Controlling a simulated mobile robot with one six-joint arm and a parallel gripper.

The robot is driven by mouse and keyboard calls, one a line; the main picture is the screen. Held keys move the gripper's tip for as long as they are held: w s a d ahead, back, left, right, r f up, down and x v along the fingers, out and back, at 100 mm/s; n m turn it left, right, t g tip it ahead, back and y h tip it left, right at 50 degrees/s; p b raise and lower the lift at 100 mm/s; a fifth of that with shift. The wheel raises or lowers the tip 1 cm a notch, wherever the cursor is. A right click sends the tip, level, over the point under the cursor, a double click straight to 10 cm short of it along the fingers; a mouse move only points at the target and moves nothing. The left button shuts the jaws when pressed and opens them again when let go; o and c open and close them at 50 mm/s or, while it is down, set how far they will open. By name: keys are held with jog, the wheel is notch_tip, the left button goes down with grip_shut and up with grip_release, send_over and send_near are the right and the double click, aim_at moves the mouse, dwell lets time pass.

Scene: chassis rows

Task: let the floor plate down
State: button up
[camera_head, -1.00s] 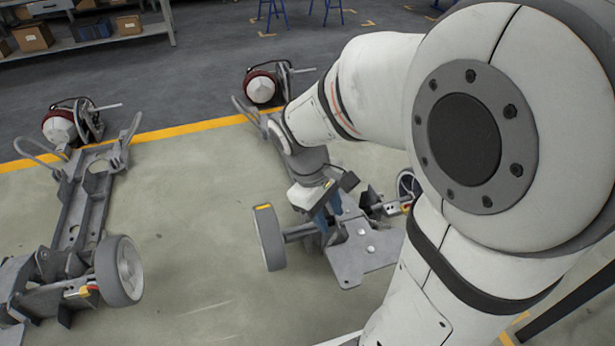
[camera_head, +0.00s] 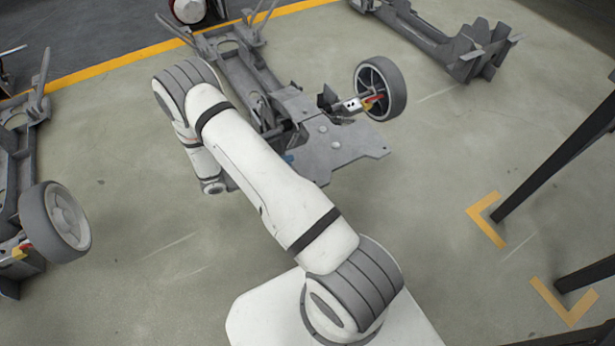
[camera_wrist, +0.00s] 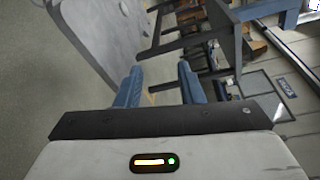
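The grey floor plate (camera_head: 345,150) with pale round spots lies on the near end of the middle chassis (camera_head: 238,62) in the head view. It looks flat there, but whether it rests fully on the frame I cannot tell. My gripper is mostly hidden behind my arm in the head view; a small blue bit of it shows beside the plate's left part. In the wrist view my gripper (camera_wrist: 160,80) has its two blue fingers apart, with nothing visible held between them. A pale grey panel (camera_wrist: 112,35), probably the plate, stands left of the fingers.
A wheel (camera_head: 380,88) sits right of the plate. Another chassis with a wheel (camera_head: 56,218) is at the left, and a third (camera_head: 440,45) at upper right. Dark posts (camera_head: 550,170) stand at the right by yellow floor marks (camera_head: 487,218). Floor between the rows is clear.

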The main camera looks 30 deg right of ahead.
aim_at(305, 168)
notch_tip(305, 168, down, 9)
jog(key=n+t+h+b, duration=0.2)
jog(key=n+t, duration=0.1)
jog(key=n, duration=0.2)
jog(key=d, duration=0.2)
jog(key=d+b, duration=0.1)
jog(key=d, duration=0.4)
jog(key=shift+w+d+r, duration=0.15)
jog(key=shift+w+d, duration=0.05)
jog(key=shift+w, duration=0.05)
jog(key=shift+c, duration=0.2)
grip_shut()
